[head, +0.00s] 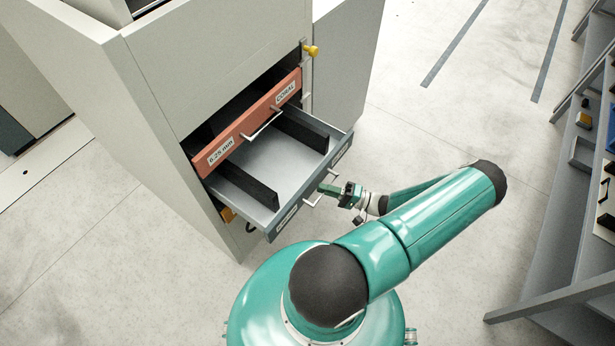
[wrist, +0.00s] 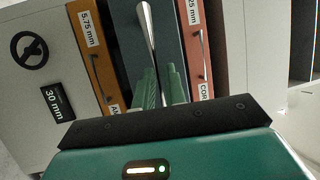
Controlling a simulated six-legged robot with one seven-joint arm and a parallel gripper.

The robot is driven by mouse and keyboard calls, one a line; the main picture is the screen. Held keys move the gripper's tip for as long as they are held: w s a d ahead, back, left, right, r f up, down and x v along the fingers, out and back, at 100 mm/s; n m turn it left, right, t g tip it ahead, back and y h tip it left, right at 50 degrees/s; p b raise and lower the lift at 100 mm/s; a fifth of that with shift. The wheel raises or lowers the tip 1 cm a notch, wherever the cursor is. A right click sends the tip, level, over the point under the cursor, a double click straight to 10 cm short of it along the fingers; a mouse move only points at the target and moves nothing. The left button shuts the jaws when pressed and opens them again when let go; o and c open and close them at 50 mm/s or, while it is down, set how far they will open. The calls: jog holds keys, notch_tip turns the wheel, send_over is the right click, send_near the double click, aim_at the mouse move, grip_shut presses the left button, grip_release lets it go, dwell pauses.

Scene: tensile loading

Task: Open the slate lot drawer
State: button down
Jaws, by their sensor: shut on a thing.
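The slate drawer (head: 276,176) is pulled well out of the cabinet in the head view, showing its grey floor and dark side pieces. Its front carries a metal bar handle (head: 313,201). My gripper (head: 329,188) is at that handle, shut on it. In the wrist view the slate drawer front (wrist: 118,45) fills the middle, and its handle (wrist: 147,40) runs to the green fingers of my gripper (wrist: 162,86).
The coral drawer (head: 235,138) sits just above, labelled 6.25 mm. An amber drawer (wrist: 92,50), labelled 5.75 mm, is on the slate drawer's other side. A yellow knob (head: 311,50) sticks out of the cabinet (head: 215,50). Grey shelving (head: 560,210) stands at the right, with clear floor between.

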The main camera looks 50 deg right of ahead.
jog(key=shift+s, duration=1.8)
jog(key=c, duration=1.5)
grip_release()
jog(key=shift+o, duration=0.2)
jog(key=shift+d, duration=0.1)
jog(key=v, duration=1.3)
jog(key=shift+s, duration=0.35)
jog(key=shift+d+f, duration=0.1)
jog(key=shift+d, duration=0.05)
